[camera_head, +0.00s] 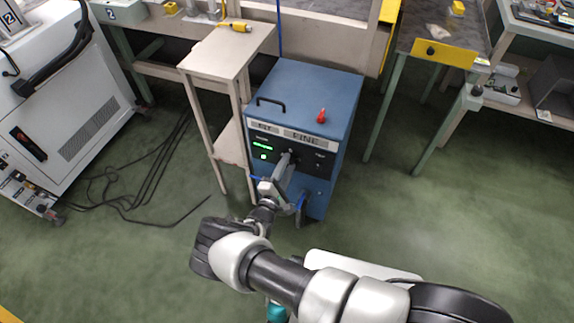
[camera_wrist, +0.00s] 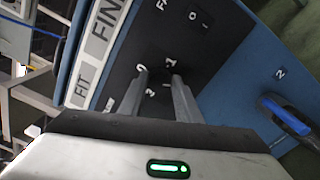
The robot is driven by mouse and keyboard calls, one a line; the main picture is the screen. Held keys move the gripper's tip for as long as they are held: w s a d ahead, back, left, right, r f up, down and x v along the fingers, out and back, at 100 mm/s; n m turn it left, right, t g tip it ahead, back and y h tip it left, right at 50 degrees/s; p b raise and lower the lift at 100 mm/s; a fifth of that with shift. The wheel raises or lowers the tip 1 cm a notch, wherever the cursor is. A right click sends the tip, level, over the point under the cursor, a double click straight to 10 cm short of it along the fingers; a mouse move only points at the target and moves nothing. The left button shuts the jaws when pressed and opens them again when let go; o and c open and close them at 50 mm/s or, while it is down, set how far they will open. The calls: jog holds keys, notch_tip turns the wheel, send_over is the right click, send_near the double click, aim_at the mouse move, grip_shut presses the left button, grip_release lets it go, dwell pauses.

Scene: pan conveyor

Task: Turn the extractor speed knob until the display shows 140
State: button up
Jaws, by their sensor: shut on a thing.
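The blue extractor cabinet (camera_head: 325,95) stands in the middle of the head view, with a dark control panel (camera_head: 310,163) on its front. The display (camera_head: 262,147) glows green at the panel's left; its figures are too small to read. My gripper (camera_head: 287,156) reaches the panel right of the display. In the wrist view, my gripper (camera_wrist: 158,76) has both fingers at the dark panel among white scale numbers, shut on the speed knob. The knob is dark against the dark panel and mostly hidden between the fingers, so its pointer cannot be made out.
A red knob (camera_head: 321,116) and a black handle (camera_head: 271,103) are on the cabinet top. A wooden stand (camera_head: 228,52) is close at its left. A blue-black handle (camera_wrist: 287,115) shows at right in the wrist view. Cables (camera_head: 140,185) lie on the floor at left.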

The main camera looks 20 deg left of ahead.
dwell(0.4)
jog(key=o, duration=1)
jog(key=shift+s, duration=0.1)
jog(key=s, duration=0.5)
jog(key=s+a+p, duration=0.1)
jog(key=s, duration=0.5)
jog(key=s+p, duration=0.1)
jog(key=s, duration=0.5)
jog(key=shift+s+a, duration=0.15)
